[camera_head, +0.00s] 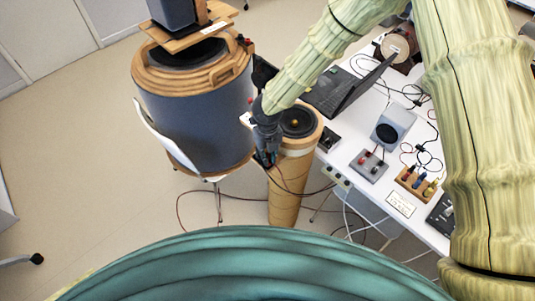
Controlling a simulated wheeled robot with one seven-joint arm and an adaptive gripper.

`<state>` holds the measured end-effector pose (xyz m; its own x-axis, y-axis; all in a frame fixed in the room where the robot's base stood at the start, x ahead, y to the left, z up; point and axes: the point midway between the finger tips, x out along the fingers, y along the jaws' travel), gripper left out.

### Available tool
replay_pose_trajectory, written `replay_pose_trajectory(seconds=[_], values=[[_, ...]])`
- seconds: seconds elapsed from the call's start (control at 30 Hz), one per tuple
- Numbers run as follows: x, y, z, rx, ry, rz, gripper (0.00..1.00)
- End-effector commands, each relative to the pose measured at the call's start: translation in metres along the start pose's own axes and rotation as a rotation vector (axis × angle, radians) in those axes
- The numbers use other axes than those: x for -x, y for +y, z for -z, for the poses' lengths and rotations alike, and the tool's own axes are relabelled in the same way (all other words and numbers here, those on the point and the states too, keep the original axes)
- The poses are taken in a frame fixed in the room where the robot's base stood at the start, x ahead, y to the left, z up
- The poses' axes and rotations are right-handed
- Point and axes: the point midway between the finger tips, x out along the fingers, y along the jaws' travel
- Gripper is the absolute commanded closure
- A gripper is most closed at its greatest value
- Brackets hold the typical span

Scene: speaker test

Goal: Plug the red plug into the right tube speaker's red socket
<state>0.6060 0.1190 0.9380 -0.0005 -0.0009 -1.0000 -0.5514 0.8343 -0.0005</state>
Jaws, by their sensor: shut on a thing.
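A tan cardboard tube speaker (289,205) stands upright near the middle, with a dark driver in its wooden top ring (312,139). My gripper (265,161) points down just left of its upper side. It is shut on a small plug, seemingly the red plug, with a thin cable trailing down from the fingertips. The plug is mostly hidden by the fingers and too small to make out clearly. The tube speaker's red socket cannot be made out; my gripper covers part of that side. I cannot tell whether the plug touches the speaker.
A large dark-grey cylinder speaker (190,112) with wooden rings stands left, close to my gripper. A white table (345,152) on the right holds a laptop (345,92), a small speaker (392,127), a grey socket box (368,166) and cables. Loose cables hang around the tube.

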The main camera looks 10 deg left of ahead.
Motion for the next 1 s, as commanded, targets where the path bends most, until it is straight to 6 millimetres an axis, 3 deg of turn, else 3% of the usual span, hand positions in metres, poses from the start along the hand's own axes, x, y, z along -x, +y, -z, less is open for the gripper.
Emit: replay_pose_trajectory(seconds=[0.43, 0.47, 0.6, 1.0], values=[[-0.0073, 0.0000, 0.0004, 0.000, 0.001, 0.000, 1.00], [-0.0068, 0.0000, 0.0003, 0.000, 0.001, 0.000, 0.82], [-0.0066, 0.0001, 0.0003, 0.000, 0.001, 0.000, 0.61], [-0.0038, 0.0001, 0.0000, 0.000, 0.000, 0.000, 0.61]])
